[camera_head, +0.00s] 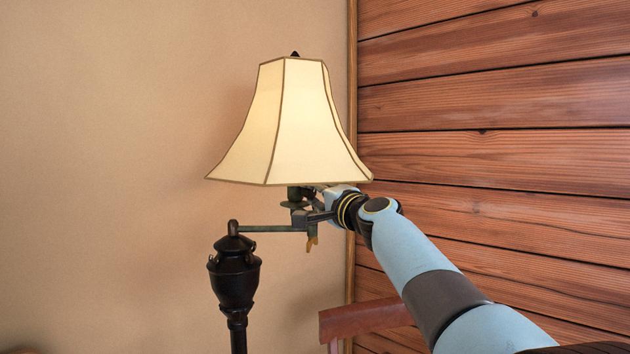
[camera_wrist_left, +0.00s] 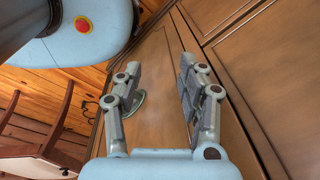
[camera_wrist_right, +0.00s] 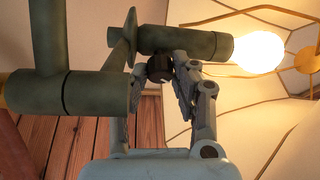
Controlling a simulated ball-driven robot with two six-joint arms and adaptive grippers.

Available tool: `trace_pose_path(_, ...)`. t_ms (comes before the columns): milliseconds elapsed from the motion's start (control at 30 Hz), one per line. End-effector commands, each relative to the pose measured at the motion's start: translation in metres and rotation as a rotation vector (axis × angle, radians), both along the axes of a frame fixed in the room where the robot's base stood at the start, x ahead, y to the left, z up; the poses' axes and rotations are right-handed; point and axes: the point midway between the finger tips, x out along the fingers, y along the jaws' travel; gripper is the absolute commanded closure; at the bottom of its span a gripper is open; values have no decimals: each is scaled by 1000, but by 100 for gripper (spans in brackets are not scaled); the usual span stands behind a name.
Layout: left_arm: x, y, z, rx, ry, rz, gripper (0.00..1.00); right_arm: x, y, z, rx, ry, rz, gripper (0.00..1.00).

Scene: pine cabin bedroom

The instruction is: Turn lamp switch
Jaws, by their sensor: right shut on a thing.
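The lamp has a cream shade (camera_head: 285,125) with dark trim, a horizontal arm (camera_head: 272,229) and a black urn-shaped stand (camera_head: 234,275). In the right wrist view, the lamp switch is a small dark knob (camera_wrist_right: 160,68) on the side of the green socket (camera_wrist_right: 185,41). The bulb (camera_wrist_right: 259,52) beyond it glows. My right gripper (camera_head: 318,203) reaches in under the shade from the right; in its wrist view the fingers (camera_wrist_right: 161,80) are shut on the knob, one on each side. My left gripper (camera_wrist_left: 160,75) is open and empty, and out of the head view.
A red-brown wooden chair part (camera_head: 365,318) stands below my right arm. A plank wall (camera_head: 500,150) is on the right, a plain beige wall (camera_head: 110,150) behind the lamp. Brown wooden panels (camera_wrist_left: 250,60) lie beyond my left gripper. The space left of the lamp is clear.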

Motion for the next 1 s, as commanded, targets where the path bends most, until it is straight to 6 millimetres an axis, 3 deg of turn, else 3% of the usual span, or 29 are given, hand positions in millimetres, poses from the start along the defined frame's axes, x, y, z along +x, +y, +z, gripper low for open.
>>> trace_pose_path(533,0,0,6,0,-1,0,60,0,0,0,21,20,-1,100)
trace_pose_path(567,0,0,6,0,-1,0,60,0,-1,0,21,20,-1,70)
trace_pose_path(700,0,0,6,0,-1,0,60,0,0,0,20,20,-1,52)
trace_pose_path(1000,-1,2,6,2,0,-1,60,0,0,0,20,20,0,52)
